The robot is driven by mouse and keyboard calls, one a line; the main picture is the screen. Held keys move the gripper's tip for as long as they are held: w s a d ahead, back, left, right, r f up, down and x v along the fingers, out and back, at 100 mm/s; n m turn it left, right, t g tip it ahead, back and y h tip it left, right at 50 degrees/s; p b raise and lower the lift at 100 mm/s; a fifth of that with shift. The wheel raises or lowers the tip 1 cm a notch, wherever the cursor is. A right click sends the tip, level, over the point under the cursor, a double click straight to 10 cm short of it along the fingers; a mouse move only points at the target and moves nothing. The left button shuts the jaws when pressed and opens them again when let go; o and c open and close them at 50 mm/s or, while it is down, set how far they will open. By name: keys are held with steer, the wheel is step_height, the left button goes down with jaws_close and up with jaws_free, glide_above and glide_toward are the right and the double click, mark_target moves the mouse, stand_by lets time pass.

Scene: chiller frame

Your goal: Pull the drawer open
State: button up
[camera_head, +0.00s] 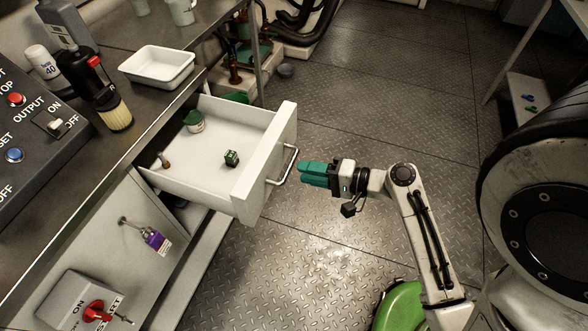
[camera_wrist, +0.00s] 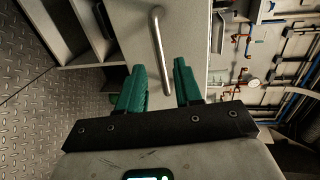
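The white drawer (camera_head: 262,172) stands pulled well out from under the bench, so its inside shows. Its metal bar handle (camera_head: 287,166) is on the front face and also shows in the wrist view (camera_wrist: 157,35). My gripper (camera_head: 301,171) has teal fingers and is just right of the handle in the head view, with a small gap to it. In the wrist view my gripper (camera_wrist: 160,68) has its fingers apart, with the bar lined up between them. It holds nothing. Whether the bar is inside the fingers' reach is hard to tell.
Inside the drawer lie a green-lidded jar (camera_head: 194,122), a small green block (camera_head: 231,158) and a small brownish item (camera_head: 164,161). A white tray (camera_head: 157,67) sits on the bench above.

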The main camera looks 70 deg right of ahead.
steer(key=v, duration=0.5)
stand_by(0.5)
steer(key=w+a+f+n+g+y+p, duration=0.25)
steer(key=a+f+n+g+y, duration=0.2)
steer(key=a+n+g, duration=0.35)
steer(key=s+a+r+n+g+h+p, duration=0.1)
steer(key=a+n+g+h+p, duration=0.1)
steer(key=a+n+g+h, duration=0.3)
steer(key=a+n+g, duration=0.1)
steer(key=a+n, duration=0.1)
steer(key=n, duration=0.2)
steer(key=shift+s+r+g, duration=0.2)
steer(key=shift+s+g, duration=0.1)
steer(key=shift+s, duration=0.05)
